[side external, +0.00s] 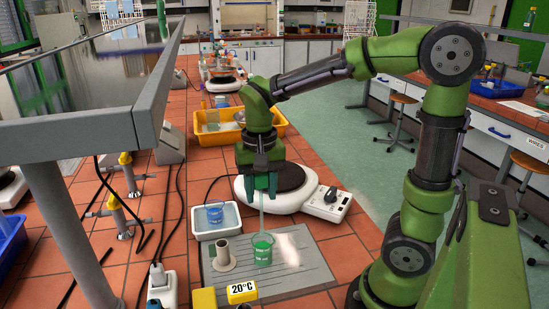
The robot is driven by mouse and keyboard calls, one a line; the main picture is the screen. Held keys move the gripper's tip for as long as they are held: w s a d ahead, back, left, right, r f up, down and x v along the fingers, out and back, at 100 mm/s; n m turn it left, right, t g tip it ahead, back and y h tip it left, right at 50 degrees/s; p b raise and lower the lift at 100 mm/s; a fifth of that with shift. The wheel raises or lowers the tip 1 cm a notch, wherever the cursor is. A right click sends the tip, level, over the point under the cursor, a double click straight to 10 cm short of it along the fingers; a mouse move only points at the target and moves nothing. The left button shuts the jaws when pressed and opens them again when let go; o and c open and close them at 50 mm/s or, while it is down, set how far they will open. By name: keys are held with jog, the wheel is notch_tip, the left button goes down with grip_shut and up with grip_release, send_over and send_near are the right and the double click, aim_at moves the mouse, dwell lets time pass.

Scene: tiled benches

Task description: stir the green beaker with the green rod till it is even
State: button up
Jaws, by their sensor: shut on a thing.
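The green beaker (263,252) stands upright on a grey ribbed mat (310,271) and holds green liquid. My gripper (262,186) is above it, pointing down, shut on the green rod (262,217). The rod hangs about upright from the jaws, and its lower end reaches the beaker's mouth. How deep the rod goes in the liquid is too small to tell. Whether the liquid's colour is even cannot be told at this size.
A hollow grey cylinder (223,254) stands left of the beaker. A white tray (217,221) with a blue-filled beaker (215,214) lies behind it. A white hotplate (300,199) is close behind my gripper. A "20°C" block (241,292) sits in front. A raised shelf (95,125) overhangs the left.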

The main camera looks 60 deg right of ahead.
jog(key=shift+r, duration=2.5)
